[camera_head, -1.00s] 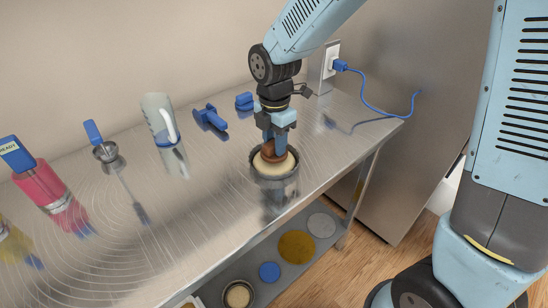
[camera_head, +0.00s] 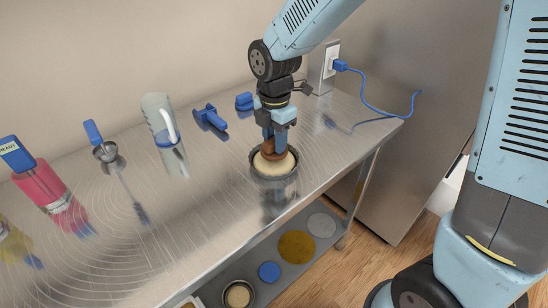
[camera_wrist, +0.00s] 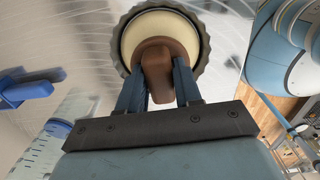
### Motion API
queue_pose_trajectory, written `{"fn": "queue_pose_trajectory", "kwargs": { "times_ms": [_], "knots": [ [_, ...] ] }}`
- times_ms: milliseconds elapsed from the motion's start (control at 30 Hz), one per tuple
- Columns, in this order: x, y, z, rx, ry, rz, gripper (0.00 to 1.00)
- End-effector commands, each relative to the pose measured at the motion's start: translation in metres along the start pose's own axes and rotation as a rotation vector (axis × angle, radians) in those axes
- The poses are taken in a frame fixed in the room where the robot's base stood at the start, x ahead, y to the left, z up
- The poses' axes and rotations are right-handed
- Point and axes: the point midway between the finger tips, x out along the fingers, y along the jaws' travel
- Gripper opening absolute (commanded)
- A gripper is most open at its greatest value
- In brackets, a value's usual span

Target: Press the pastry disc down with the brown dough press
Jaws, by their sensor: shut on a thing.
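The brown dough press (camera_head: 272,152) is held upright in my gripper (camera_head: 273,136), which is shut on its handle. Its wide base sits over the pale pastry disc (camera_head: 274,168) inside a round dark metal tin (camera_head: 273,180) on the steel table. In the wrist view the press (camera_wrist: 157,72) is between my blue fingers (camera_wrist: 158,88), with the pale disc (camera_wrist: 135,38) around it and the fluted tin rim (camera_wrist: 122,45) outside. The press hides the middle of the disc, and I cannot tell whether its base touches the dough.
A clear jug (camera_head: 162,120), a blue-handled cup (camera_head: 106,150) and a pink bottle (camera_head: 45,184) stand to the left on the steel table (camera_head: 200,215). Blue tools (camera_head: 210,117) lie behind the tin. A blue cable (camera_head: 372,112) runs from the wall socket. A lower shelf holds several discs.

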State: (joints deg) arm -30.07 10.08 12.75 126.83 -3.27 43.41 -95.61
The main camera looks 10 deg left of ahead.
Motion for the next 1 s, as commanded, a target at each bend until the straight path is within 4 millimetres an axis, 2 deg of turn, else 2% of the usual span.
{"fn": "queue_pose_trajectory", "kwargs": {
  "times_ms": [1000],
  "knots": [
    [0.025, 0.000, 0.000, 0.000, 0.000, 0.000, 0.00]
  ]
}}
